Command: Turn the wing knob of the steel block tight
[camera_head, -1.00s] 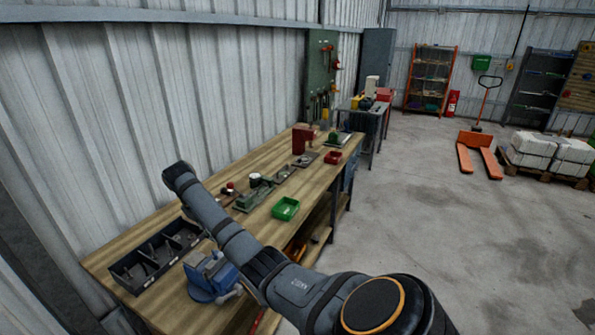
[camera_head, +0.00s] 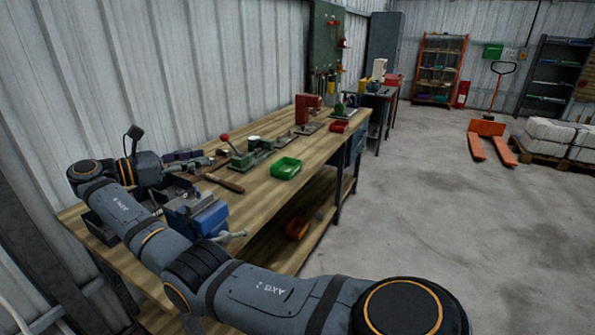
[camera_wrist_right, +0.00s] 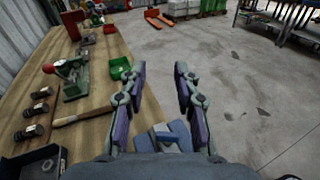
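My right gripper (camera_head: 206,160) is above the far left part of the wooden workbench, beyond the blue vise. In the right wrist view its two fingers (camera_wrist_right: 160,72) are spread apart with nothing between them. I cannot pick out the steel block or its wing knob for certain; small dark metal pieces (camera_wrist_right: 38,109) lie in a row on the bench, left of the gripper in that view. My left gripper is in neither view.
A blue vise (camera_head: 207,219) stands at the near bench edge. A wooden handle (camera_head: 224,183), a green tool with a red ball (camera_head: 250,157), a green bin (camera_head: 286,168) and a red press (camera_head: 306,107) are on the bench (camera_head: 262,203).

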